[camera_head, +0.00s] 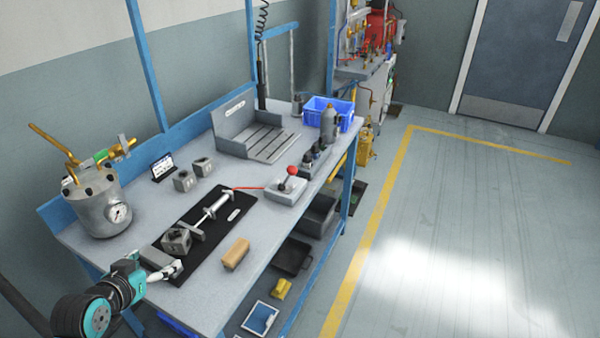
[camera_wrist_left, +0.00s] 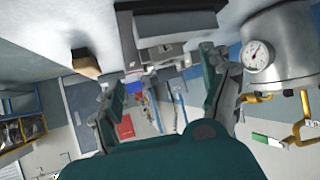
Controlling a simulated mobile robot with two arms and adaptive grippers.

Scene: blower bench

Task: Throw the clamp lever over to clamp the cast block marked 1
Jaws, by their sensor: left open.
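A lever with a red knob (camera_head: 292,170) stands on a light grey box (camera_head: 286,190) at the bench's front edge. A red line runs from this box towards a silver cylinder and rod (camera_head: 215,207) on a black plate (camera_head: 234,202). A grey cast block (camera_head: 177,241) sits at the rod's near end; any number on it is unreadable. Two similar cast blocks (camera_head: 185,180) (camera_head: 203,166) stand behind the plate. My left gripper (camera_head: 158,271) is open and empty at the plate's near left end, well away from the red knob. Its spread fingers show in the left wrist view (camera_wrist_left: 160,72).
A metal pot with a gauge (camera_head: 105,208) stands at the bench's left end; it also shows in the wrist view (camera_wrist_left: 285,45). A wooden block (camera_head: 236,254) lies near the front edge. A grey slotted fixture (camera_head: 255,137), bottles and a blue bin (camera_head: 328,112) stand farther right.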

